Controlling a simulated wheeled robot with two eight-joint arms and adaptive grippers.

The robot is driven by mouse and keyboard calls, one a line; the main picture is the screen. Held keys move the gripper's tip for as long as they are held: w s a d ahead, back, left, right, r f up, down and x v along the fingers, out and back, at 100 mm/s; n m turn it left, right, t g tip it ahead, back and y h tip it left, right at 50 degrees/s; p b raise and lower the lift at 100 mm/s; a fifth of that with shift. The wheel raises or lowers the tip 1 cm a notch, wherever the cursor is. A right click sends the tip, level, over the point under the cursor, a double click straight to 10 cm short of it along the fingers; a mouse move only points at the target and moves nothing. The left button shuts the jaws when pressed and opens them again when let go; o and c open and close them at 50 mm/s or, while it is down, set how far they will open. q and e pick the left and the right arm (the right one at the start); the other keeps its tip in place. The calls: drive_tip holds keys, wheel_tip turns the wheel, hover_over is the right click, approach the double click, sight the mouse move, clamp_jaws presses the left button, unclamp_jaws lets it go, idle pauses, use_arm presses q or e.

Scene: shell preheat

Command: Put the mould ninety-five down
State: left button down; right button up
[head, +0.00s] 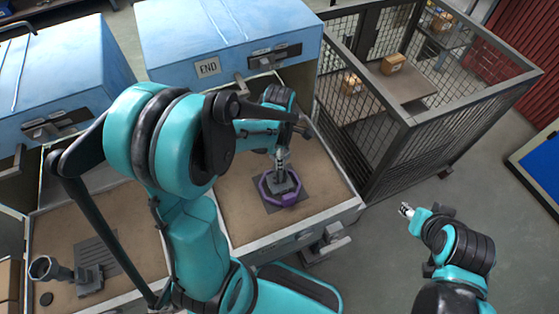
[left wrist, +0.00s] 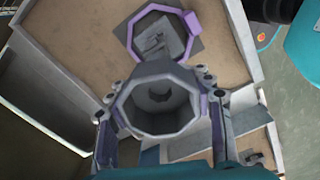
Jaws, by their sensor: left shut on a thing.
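The mould (left wrist: 155,103), a grey octagonal block with a round hollow, is held between the fingers of my left gripper (left wrist: 158,100) in the left wrist view. A purple octagonal outline (left wrist: 190,22) lies on a grey square plate (left wrist: 176,38) beyond it, with dark marks inside. In the head view my left gripper (head: 282,158) points down over the plate (head: 268,206) and the purple outline (head: 290,200). The mould is small and partly hidden there, and I cannot tell whether it touches the plate. My right gripper (head: 405,210) is away from the bench; its fingers are too small to read.
The plate lies on a brown-topped bench (head: 238,212) before a blue box marked END (head: 207,67). A second bench at lower left bears a grey cup-shaped fixture (head: 45,268) and a ridged plate (head: 97,250). A mesh cage (head: 395,150) stands close on the right.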

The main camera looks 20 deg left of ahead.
use_arm(q)
drive_tip(key=shift+f, duration=0.95)
drive_tip(key=shift+f+b, duration=0.35)
drive_tip(key=shift+b, duration=0.15)
drive_tip(key=c, duration=0.6)
unclamp_jaws()
drive_tip(key=shift+r, duration=0.1)
